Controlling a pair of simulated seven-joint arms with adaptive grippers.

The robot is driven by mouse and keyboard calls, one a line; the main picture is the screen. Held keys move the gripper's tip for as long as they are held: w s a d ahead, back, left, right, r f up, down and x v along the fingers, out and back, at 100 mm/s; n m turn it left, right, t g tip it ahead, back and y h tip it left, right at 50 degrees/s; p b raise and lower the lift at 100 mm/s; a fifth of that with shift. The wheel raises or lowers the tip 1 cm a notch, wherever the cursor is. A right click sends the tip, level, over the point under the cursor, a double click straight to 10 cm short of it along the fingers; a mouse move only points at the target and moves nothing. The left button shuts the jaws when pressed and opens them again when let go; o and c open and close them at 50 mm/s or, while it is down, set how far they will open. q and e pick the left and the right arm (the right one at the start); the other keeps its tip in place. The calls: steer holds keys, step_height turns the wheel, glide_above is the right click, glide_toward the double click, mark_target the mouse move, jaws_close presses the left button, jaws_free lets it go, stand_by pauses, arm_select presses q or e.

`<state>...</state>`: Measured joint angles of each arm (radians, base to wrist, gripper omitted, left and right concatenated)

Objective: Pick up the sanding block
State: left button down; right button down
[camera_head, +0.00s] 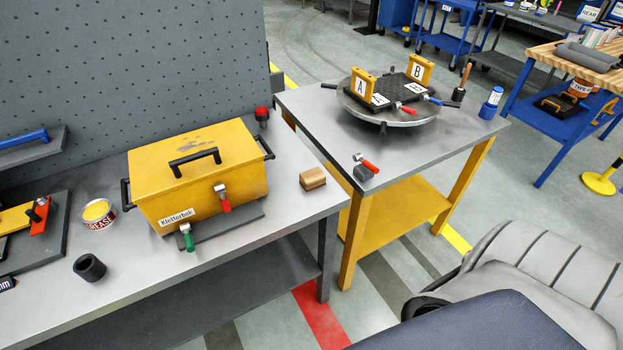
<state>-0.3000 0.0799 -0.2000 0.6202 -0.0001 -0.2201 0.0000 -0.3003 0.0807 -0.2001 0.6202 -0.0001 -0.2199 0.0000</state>
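The sanding block (313,180) is a small tan and brown block. It lies on the grey workbench (290,215), near its right end, to the right of the yellow toolbox (200,180). Nothing touches it, and bare bench top surrounds it. Neither of my grippers shows in the head view.
A red-topped knob (262,114) stands behind the block. A grease tin (97,213) and a black ring (89,267) are on the left. Right of the bench, a yellow-legged table (420,147) carries a round turntable (388,113) and a red-handled clamp (366,165).

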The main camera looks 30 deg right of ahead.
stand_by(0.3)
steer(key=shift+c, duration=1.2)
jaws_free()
